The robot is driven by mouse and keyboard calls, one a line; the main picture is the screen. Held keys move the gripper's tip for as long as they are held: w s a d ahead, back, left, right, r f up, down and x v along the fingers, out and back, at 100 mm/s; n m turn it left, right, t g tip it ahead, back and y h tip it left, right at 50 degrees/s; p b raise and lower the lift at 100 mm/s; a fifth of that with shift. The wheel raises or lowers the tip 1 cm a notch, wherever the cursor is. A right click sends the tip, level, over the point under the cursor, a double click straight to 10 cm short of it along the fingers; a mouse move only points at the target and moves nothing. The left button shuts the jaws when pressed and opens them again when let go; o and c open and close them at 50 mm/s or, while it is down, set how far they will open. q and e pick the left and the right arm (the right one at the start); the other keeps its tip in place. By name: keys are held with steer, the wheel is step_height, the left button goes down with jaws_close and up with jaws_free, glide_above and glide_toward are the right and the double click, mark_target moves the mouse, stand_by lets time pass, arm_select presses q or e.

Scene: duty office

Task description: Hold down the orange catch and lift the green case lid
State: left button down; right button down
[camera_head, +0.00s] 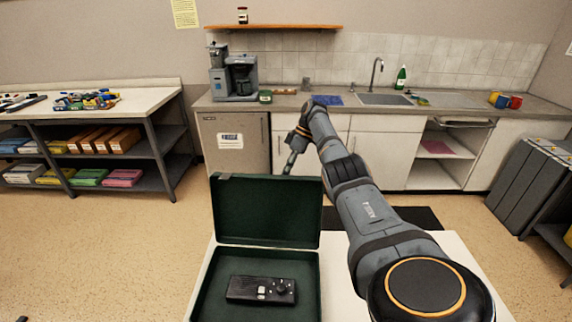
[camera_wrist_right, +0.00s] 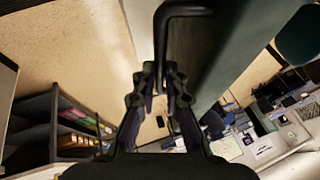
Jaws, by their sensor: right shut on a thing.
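The green case (camera_head: 312,292) stands open on a white table, with its lid (camera_head: 268,210) raised about upright at the back. A black device (camera_head: 245,288) with light buttons and a knob lies inside. My right arm reaches over and behind the lid; the right gripper (camera_head: 288,166) is at the lid's top edge, partly hidden by it. In the right wrist view, the gripper (camera_wrist_right: 160,80) is shut on a dark bent handle (camera_wrist_right: 185,10) beside the green lid (camera_wrist_right: 222,50). I see no orange catch. My left gripper is out of view.
The white table (camera_head: 462,262) has bare room right of the case, partly under my arm. Beyond the floor are a counter (camera_head: 290,104) with a sink and coffee machine (camera_head: 236,76), a shelf bench (camera_head: 150,100) at left and grey bins (camera_head: 525,180) at right.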

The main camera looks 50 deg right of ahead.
steer(key=shift+f, duration=0.15)
steer(key=shift+w+d+f, duration=0.1)
stand_by(0.3)
steer(key=c, duration=1.5)
jaws_free()
steer(key=shift+o, duration=0.5)
steer(key=shift+w+d, duration=0.1)
steer(key=shift+w, duration=0.05)
step_height(320, 180, up, 10)
steer(key=shift+f, duration=0.1)
